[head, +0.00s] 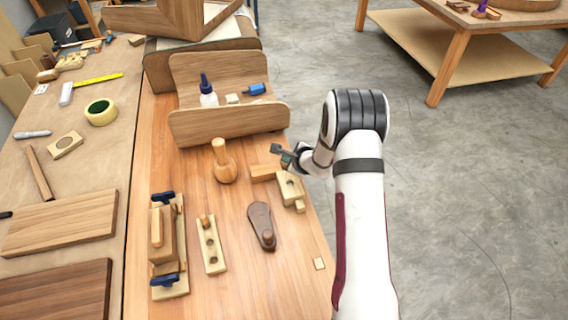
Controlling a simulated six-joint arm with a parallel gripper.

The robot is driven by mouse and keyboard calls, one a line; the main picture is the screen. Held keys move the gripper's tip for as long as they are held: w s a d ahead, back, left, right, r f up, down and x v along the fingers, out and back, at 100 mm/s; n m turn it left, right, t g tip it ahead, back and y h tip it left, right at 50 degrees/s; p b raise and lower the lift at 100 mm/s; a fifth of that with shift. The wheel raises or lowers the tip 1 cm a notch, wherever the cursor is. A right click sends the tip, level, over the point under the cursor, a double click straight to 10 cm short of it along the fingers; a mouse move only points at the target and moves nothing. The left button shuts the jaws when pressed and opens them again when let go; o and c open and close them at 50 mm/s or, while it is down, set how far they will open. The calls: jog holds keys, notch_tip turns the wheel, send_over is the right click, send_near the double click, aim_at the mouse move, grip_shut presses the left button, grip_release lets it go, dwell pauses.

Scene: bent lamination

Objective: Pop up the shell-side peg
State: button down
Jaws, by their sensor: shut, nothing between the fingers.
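A pale strip with several round holes (211,250) lies on the wooden bench. A small wooden peg (205,220) stands at its far end, the end toward the curved wooden shell (228,124). A pale block with a hole (289,187) sits to the right, with a small wooden piece at its near end. I cannot tell which piece is the shell-side peg.
A round-headed wooden mallet (224,168) stands left of my gripper. A dark wooden plane-like tool (262,226) and a clamped block (166,240) lie nearer. The shell holds a glue bottle (208,94) and a blue tool (254,90). The bench's near right is mostly clear.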

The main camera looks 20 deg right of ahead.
jog(key=shift+r, duration=2.65)
jog(key=s+a+r+n+g+y, duration=0.2)
jog(key=s+a+r+n+y, duration=0.4)
jog(key=s+a+r+n, duration=0.75)
jog(key=s+a+r+g, duration=0.3)
jog(key=s+a+r, duration=0.1)
jog(key=s, duration=0.4)
jog(key=s+d+f+n+g+h, duration=0.1)
jog(key=s+d+n+g+h, duration=0.1)
jog(key=s, duration=0.8)
jog(key=s+d+f+n+g+h, duration=0.1)
jog(key=s+d+n+g+h, duration=0.1)
jog(key=s, duration=0.7)
jog(key=d+n+h, duration=0.1)
jog(key=d+h, duration=0.1)
jog(key=d, duration=0.1)
jog(key=shift+s+d+f, duration=0.15)
jog(key=shift+s+d, duration=0.05)
jog(key=shift+s, duration=0.2)
